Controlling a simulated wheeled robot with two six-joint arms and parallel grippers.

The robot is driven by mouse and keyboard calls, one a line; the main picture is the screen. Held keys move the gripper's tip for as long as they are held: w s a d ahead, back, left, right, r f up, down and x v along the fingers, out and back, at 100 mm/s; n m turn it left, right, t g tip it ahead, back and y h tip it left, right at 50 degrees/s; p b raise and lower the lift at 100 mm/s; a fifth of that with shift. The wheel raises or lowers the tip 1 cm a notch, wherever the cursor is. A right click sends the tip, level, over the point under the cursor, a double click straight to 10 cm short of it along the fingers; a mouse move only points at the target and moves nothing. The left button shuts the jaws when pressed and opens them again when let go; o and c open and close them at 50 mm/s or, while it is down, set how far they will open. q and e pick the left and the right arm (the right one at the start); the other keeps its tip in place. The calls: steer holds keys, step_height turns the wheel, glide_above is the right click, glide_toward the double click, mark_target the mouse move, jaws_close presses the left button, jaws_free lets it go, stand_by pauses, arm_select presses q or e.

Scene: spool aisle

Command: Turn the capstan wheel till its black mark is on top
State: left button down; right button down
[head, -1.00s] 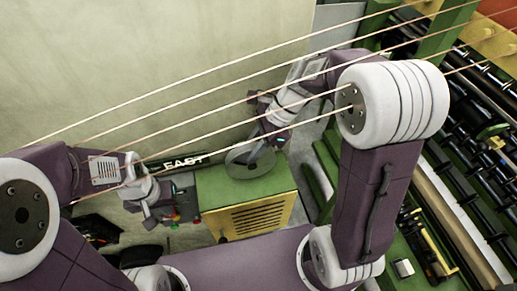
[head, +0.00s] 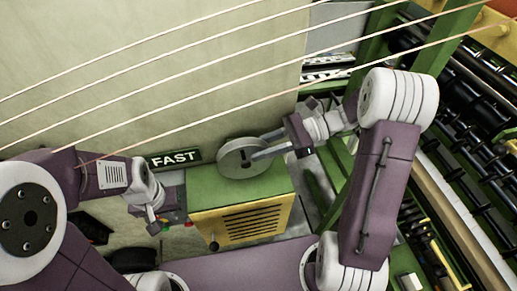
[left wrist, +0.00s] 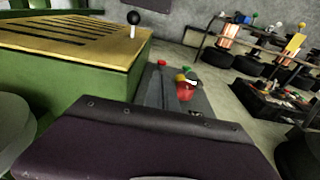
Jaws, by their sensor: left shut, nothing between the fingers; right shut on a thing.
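The capstan wheel (head: 232,167) is a grey disc at the back of the green and yellow machine box in the head view. A short dark patch shows near its middle; I cannot tell whether this is the black mark. My right gripper (head: 258,147) reaches in from the right, its two fingers closed on the wheel, one over its face and one at its right edge. Its fingers hide part of the wheel. My left gripper (head: 153,228) is shut and empty, low on the left of the box. The left wrist view does not show the wheel.
The machine box (head: 245,220) has a black-knobbed lever (left wrist: 133,22) on its front. Red, yellow and green buttons (left wrist: 186,82) stand beside it. A FAST sign (head: 173,158) is left of the wheel. Several pale strands cross above. Black rollers (head: 470,130) fill the right side.

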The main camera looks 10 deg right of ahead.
steer(key=shift+d+f+y, duration=0.15)
steer(key=shift+f+y, duration=0.05)
steer(key=shift+y, duration=0.2)
steer(key=c, duration=1.1)
jaws_free()
steer(key=shift+r, duration=0.1)
